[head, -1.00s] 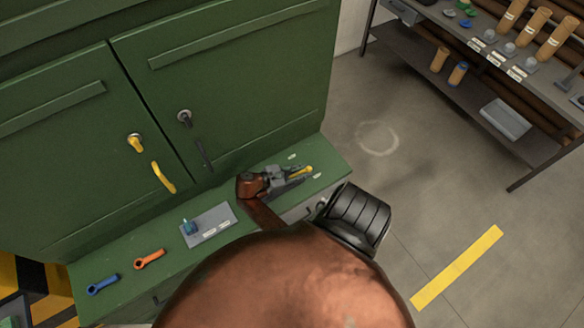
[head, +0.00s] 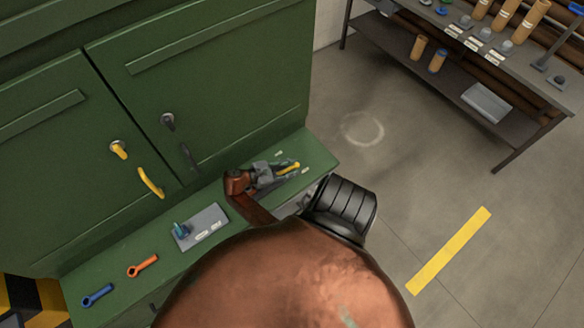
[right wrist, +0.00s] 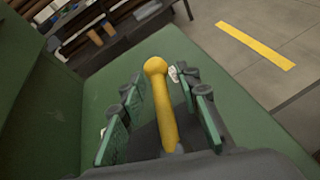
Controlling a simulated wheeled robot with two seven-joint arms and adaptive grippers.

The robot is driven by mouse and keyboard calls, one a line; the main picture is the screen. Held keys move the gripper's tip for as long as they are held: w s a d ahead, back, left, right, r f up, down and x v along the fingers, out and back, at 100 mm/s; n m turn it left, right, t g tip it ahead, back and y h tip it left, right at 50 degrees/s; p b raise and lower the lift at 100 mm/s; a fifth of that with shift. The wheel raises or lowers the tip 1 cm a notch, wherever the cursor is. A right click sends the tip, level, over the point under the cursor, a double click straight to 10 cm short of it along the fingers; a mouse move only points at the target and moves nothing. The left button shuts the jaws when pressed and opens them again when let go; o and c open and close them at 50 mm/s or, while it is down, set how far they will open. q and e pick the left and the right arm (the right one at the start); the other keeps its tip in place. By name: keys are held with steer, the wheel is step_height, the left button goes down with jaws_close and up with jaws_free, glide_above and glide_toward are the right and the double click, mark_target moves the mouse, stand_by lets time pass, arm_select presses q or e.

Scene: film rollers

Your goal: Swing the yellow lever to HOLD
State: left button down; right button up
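The yellow lever (head: 292,166) stands at the right end of the green cabinet's ledge. My right gripper (head: 283,171) is at it, with its fingers apart. In the right wrist view, the lever (right wrist: 157,75) with its round knob rises between the green-padded fingers of the gripper (right wrist: 160,100). A gap shows on each side, so it is not gripped. The lever's base is hidden by the gripper. Small white labels (head: 305,170) lie beside the lever, too small to read. One label (right wrist: 173,75) shows just right of the knob. My left gripper is not in view.
The green cabinet doors (head: 210,90) rise behind the ledge, with a yellow handle (head: 150,182) and a yellow key knob (head: 119,150). A grey plate (head: 214,218), an orange wrench (head: 142,266) and a blue wrench (head: 98,295) lie left. A shelf rack (head: 470,115) stands far right.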

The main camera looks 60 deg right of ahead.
mark_target(276, 172)
steer(key=shift+w+a, duration=0.15)
steer(key=v, duration=0.7)
steer(key=shift+a, duration=0.1)
stand_by(0.5)
